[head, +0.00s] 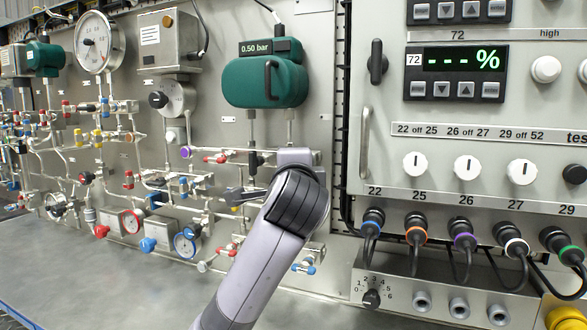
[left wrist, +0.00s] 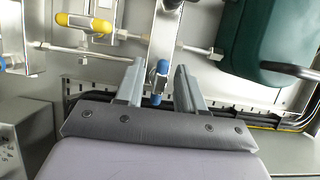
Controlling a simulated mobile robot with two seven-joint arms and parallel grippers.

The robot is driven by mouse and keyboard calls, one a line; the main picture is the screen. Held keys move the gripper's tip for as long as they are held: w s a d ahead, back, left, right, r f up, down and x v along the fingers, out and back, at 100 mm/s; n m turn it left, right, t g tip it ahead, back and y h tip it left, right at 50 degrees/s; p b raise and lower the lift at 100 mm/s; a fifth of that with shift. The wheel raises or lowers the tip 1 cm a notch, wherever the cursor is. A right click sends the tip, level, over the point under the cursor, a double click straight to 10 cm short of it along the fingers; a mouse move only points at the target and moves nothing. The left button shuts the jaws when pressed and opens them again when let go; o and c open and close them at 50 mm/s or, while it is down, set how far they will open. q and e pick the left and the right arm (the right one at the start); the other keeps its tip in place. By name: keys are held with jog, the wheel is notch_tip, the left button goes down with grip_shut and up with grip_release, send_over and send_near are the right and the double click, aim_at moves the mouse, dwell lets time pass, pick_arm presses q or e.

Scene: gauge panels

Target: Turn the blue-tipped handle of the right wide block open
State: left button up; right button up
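A blue-tipped handle (left wrist: 157,98) shows in the left wrist view, on a silver block (left wrist: 166,32) that runs up the picture. My left gripper (left wrist: 158,84) is open, with one finger on each side of this handle. A gap shows on both sides, so the fingers look apart from it. In the head view my left gripper (head: 238,196) reaches toward the pipework from the dark wrist of my arm. The arm hides much of the block there, and I cannot pick out this handle in that view. My right gripper is in neither view.
A green transmitter (head: 264,82) hangs above my wrist and shows at the upper right of the left wrist view (left wrist: 262,40). A yellow-tipped handle (left wrist: 84,22) is close by. Other blue-tipped handles (head: 304,268) sit below my arm. A control cabinet (head: 470,190) stands on the right.

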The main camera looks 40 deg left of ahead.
pick_arm(q)
jog(key=b+v, duration=0.1)
jog(key=v, duration=0.5)
jog(key=shift+s+d, duration=0.1)
dwell(0.4)
